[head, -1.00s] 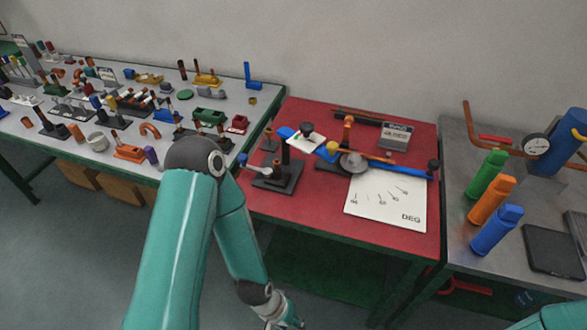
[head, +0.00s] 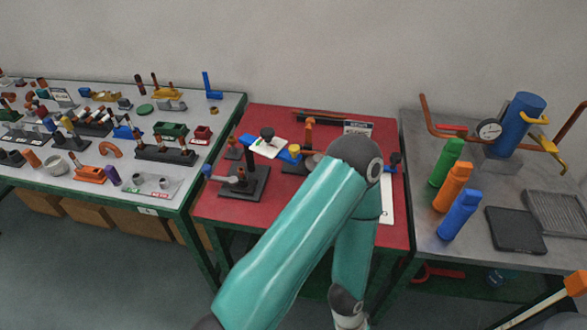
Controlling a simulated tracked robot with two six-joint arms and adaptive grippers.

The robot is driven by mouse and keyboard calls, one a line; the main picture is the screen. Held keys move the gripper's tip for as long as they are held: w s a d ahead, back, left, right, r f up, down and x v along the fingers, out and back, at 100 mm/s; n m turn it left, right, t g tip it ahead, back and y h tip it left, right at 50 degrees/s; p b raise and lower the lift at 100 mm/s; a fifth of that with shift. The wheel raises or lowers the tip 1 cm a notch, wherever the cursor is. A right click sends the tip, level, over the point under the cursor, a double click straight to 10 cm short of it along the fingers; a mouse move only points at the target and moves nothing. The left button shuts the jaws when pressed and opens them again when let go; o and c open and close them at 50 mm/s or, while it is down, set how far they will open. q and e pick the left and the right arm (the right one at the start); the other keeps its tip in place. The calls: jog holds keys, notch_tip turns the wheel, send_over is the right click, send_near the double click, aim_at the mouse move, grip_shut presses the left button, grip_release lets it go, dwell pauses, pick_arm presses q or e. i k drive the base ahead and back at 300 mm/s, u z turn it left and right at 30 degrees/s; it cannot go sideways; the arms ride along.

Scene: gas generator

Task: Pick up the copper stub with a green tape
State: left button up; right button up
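Several copper-coloured stubs stand in a dark rack (head: 165,152) and elsewhere on the left table; I cannot make out a green tape on any of them. My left arm crosses the front of the red table, its elbow covering part of the table's right half. Its wrist hangs down at the bottom edge, and the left gripper's fingers are cut off there. My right gripper is not clearly visible. An orange piece with a pale end (head: 575,285) shows at the lower right edge, beside grey parts; I cannot tell what it is or whether anything holds it.
The left grey table (head: 150,207) is crowded with small parts. The red table (head: 225,212) bears a bending fixture (head: 245,180). The right metal table (head: 415,175) holds green (head: 446,162), orange (head: 454,186) and blue (head: 460,214) bottles and a blue cylinder (head: 520,122) with a gauge.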

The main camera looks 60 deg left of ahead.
aim_at(241, 170)
jog(key=z, duration=0.5)
jog(key=k, duration=1.75)
jog(key=u, duration=1.05)
jog(key=i, duration=1.05)
jog(key=u, duration=0.05)
